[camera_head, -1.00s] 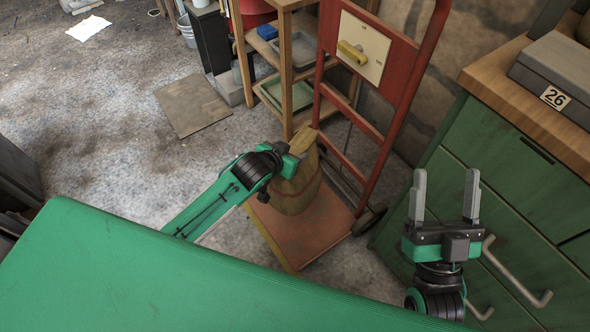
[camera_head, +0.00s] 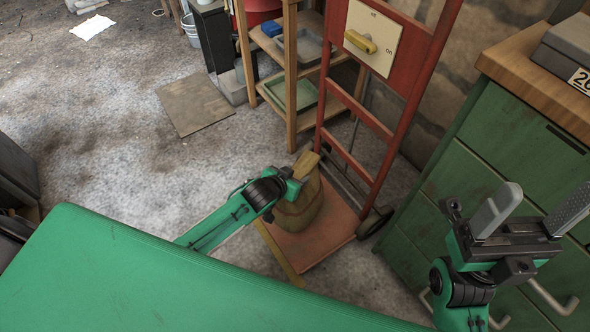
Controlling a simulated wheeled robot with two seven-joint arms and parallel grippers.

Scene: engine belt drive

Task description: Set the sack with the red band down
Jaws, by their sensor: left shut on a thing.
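The sack (camera_head: 303,212) is tan and stands upright over the red base plate (camera_head: 335,232) of the hand truck. Its band is hard to make out, and whether its bottom touches the plate is hidden. My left gripper (camera_head: 298,178) is shut on the sack's gathered top, reaching in from the left. My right gripper (camera_head: 534,208) is open and empty at the right, its fingers spread, in front of the green cabinet.
The red hand truck frame (camera_head: 356,108) rises behind the sack, with a yellow-handled panel on it. A wooden shelf (camera_head: 290,75) stands behind. The green drawer cabinet (camera_head: 515,150) is to the right. Open floor (camera_head: 110,150) lies to the left. My green body covers the lower left.

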